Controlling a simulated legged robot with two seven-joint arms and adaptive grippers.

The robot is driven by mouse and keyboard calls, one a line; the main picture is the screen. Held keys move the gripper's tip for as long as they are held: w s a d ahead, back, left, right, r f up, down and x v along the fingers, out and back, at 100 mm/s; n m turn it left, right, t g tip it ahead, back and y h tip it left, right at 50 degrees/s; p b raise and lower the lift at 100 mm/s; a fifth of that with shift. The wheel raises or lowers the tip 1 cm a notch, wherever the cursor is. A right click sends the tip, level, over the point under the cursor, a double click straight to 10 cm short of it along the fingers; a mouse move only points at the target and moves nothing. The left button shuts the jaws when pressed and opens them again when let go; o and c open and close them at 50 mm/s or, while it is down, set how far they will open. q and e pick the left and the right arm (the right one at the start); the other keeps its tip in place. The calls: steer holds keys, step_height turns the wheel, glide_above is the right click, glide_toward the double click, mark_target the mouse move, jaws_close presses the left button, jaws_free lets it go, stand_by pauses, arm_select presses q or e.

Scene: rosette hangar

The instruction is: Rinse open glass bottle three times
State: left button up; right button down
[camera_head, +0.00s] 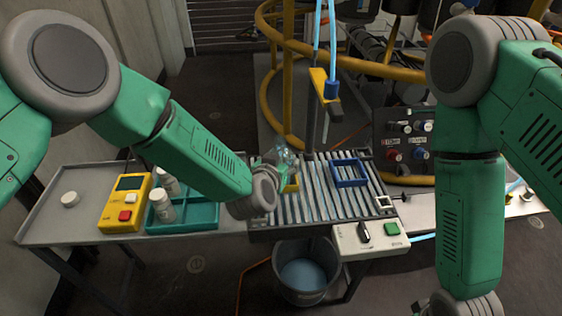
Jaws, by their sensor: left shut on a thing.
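A clear glass bottle (283,157) is at the end of my left arm, above the left part of the slatted rack (325,205). My left gripper (277,170) is shut on it; the fingers are small and partly hidden by my wrist. The bottle looks tilted, but its mouth is hard to make out. A yellow bracket with a blue nozzle (331,89) and light blue hoses stands behind the rack, up and to the right of the bottle. My right arm hangs at the right; its wrist shows at the bottom edge and its fingers are out of view.
A blue square frame (349,171) and a partly hidden yellow frame (293,184) are on the rack. A bucket (306,283) stands below. Left are a teal tray (197,218) with white bottles, a yellow device (125,203) and a white cap (69,199). A switch box (370,238) is at the front.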

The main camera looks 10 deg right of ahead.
mark_target(279, 148)
arm_select(q)
steer(key=shift+f, duration=0.3)
steer(key=o, duration=2)
steer(key=shift+r+p, duration=2.4)
steer(key=shift+r, duration=0.65)
